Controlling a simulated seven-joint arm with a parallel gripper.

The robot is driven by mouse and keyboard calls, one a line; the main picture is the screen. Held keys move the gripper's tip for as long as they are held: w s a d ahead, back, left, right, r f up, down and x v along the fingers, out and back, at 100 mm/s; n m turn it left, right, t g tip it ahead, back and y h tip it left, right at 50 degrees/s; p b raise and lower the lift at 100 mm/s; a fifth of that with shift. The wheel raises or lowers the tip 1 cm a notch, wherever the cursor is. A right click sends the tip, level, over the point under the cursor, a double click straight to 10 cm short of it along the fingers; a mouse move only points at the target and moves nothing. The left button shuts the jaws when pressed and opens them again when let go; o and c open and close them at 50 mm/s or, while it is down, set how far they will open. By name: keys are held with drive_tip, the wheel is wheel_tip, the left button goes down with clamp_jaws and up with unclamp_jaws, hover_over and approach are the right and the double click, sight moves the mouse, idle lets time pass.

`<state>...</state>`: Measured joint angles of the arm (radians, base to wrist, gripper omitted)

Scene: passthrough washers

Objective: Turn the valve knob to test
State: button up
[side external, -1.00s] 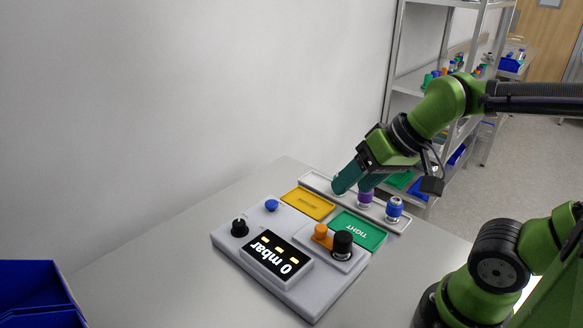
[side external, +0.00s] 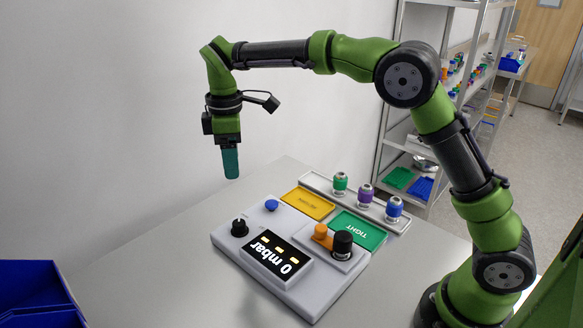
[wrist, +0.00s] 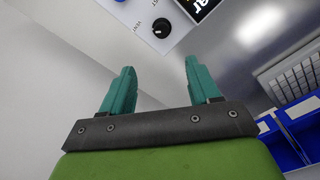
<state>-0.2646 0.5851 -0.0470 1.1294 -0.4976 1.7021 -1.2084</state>
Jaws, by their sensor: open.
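The valve knob (side external: 239,227) is black with a white mark and sits at the left corner of the grey test box (side external: 308,303). In the wrist view the knob (wrist: 161,28) lies ahead of the fingertips, with lettering beside it, part of which reads VENT. Its white mark seems to face the VENT side. My gripper (side external: 231,177) points down above the box's left end, well clear of the knob. In the wrist view my gripper (wrist: 160,66) has its two teal fingers apart with nothing between them.
The display (side external: 276,254) reads 0 mbar. A blue button (side external: 271,205), an orange part (side external: 322,232) and a black cap (side external: 342,243) stand up from the box. Yellow (side external: 308,203) and green (side external: 358,230) trays and a rack of fittings (side external: 313,180) lie behind. Blue bins (side external: 38,300) stand front left.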

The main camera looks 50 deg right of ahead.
sight(240, 222)
wheel_tip(240, 222, down, 17)
drive_tip(key=shift+s, duration=0.1)
idle(0.4)
drive_tip(key=shift+c, duration=0.2)
drive_tip(key=c, duration=1)
